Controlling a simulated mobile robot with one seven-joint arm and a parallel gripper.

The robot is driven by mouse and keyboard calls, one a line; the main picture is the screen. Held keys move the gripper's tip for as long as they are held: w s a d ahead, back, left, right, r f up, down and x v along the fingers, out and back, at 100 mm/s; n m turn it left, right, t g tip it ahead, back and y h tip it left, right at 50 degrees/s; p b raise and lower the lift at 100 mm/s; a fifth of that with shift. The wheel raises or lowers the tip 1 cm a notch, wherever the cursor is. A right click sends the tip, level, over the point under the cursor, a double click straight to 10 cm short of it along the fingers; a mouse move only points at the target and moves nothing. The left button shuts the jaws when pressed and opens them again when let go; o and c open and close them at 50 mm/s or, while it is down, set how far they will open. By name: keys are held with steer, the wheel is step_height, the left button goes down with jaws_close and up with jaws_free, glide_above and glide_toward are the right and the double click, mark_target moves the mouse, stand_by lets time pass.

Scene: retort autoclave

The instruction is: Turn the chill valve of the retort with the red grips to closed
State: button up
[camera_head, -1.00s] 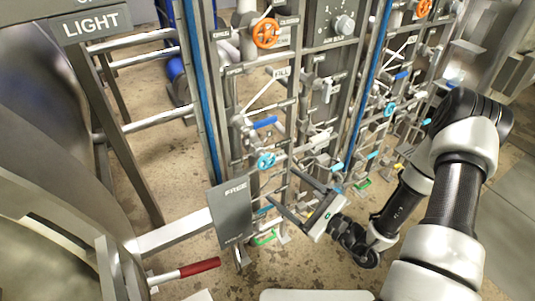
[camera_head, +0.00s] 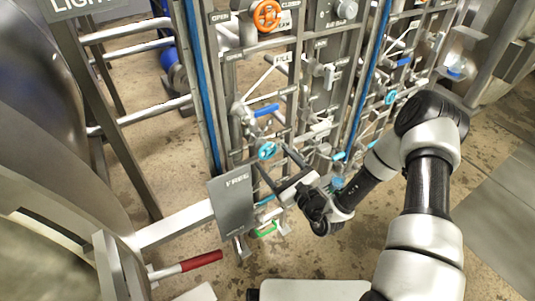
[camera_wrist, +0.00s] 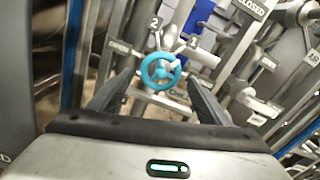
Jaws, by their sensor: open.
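The light-blue chill handwheel (camera_head: 267,150) is mounted low on the near valve rack. In the wrist view the same blue wheel (camera_wrist: 149,80) is centred ahead, with a partly covered label below it. My gripper (camera_head: 271,158) is open and empty, with its fingers pointing at the wheel. In the wrist view the fingers stand left and right of the wheel; I cannot tell whether they touch it. A red grip (camera_head: 200,262) on a metal handle belongs to the retort at the lower left.
A grey FREE plate (camera_head: 232,203) stands left of my gripper. A blue lever (camera_head: 266,110) and an orange wheel (camera_head: 267,15) sit higher on the rack. A second rack with another blue wheel (camera_head: 391,97) is farther right. Open floor lies at the lower right.

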mark_target(269, 154)
steer(key=shift+x, duration=2.25)
steer(key=shift+c, duration=0.2)
steer(key=c, duration=1)
